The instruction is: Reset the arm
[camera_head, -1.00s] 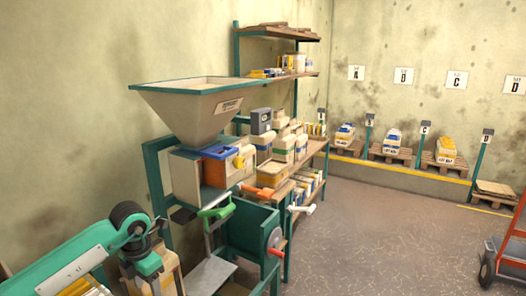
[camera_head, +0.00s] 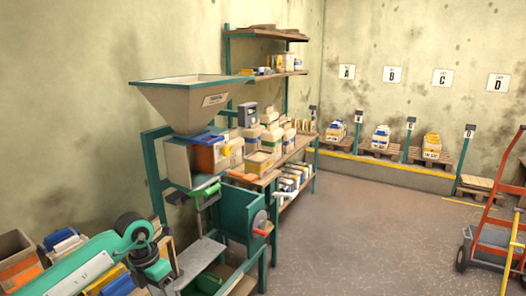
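I can make out no fingertips, so the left gripper does not show. My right arm and gripper are out of view. In front of the arm stands a teal-framed machine with a large beige hopper (camera_head: 190,101).
Boxes and cartons fill the left corner (camera_head: 20,262). A shelf bench (camera_head: 290,158) with packages stands behind the machine. Loaded pallets (camera_head: 381,150) line the back wall under lettered signs. A red hand truck (camera_head: 488,240) stands at right. The middle floor is clear.

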